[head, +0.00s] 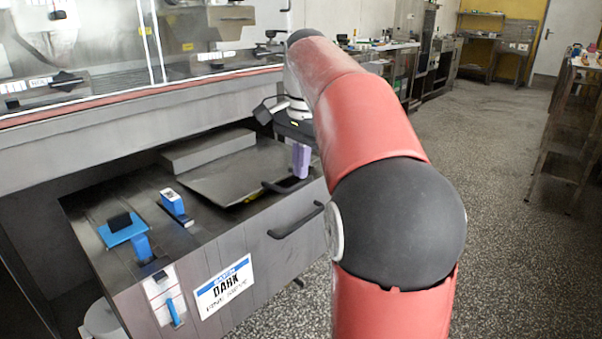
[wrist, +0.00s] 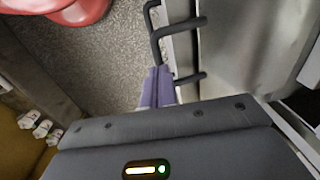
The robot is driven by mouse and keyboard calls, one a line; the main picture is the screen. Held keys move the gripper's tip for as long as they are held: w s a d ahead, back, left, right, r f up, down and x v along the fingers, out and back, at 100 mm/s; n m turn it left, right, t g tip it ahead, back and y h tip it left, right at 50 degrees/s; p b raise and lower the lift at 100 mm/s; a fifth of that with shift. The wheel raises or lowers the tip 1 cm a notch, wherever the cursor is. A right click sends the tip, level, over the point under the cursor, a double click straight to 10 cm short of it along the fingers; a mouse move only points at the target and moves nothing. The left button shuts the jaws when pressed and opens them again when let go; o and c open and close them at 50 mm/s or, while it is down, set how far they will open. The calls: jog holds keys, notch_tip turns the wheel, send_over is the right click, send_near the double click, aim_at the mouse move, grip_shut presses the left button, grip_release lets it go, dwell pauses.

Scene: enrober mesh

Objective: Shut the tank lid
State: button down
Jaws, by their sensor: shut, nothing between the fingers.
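The tank lid (head: 225,180) is a flat grey metal plate on top of the tank (head: 200,262). It lies nearly level; I cannot tell whether it sits fully down. A dark bar handle (head: 288,187) is at its right edge, beside my gripper. My gripper (head: 301,163) has purple fingers, shut and empty, pointing down at the right end of the lid. In the wrist view the fingers (wrist: 157,88) are together close beside dark bar handles (wrist: 188,78); I cannot tell whether they touch. The grey plate (wrist: 245,45) at right there looks like the lid.
A second handle (head: 296,222) sticks out from the tank front. Blue fittings (head: 124,230) stand on the tank's left top. The glazed machine housing (head: 110,50) rises behind. The speckled floor (head: 500,190) at right is open, with a rack (head: 565,135) beyond.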

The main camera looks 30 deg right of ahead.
aim_at(304, 182)
jog(key=shift+f, duration=0.45)
jog(key=shift+f, duration=0.1)
jog(key=shift+f+b, duration=0.4)
jog(key=shift+b, duration=0.15)
jog(key=f+b, duration=0.1)
jog(key=b, duration=0.1)
jog(key=f+t+b, duration=0.1)
jog(key=f, duration=0.1)
jog(key=shift+s+d+y+b, duration=0.1)
jog(key=shift+s+y+b, duration=0.2)
jog(key=shift+s+b, duration=0.1)
jog(key=shift+r+p, duration=0.45)
jog(key=shift+p, duration=0.2)
notch_tip(304, 182, up, 14)
jog(key=s+p, duration=0.2)
jog(key=p, duration=0.4)
jog(key=shift+s+d+f, duration=0.2)
jog(key=shift+d, duration=0.2)
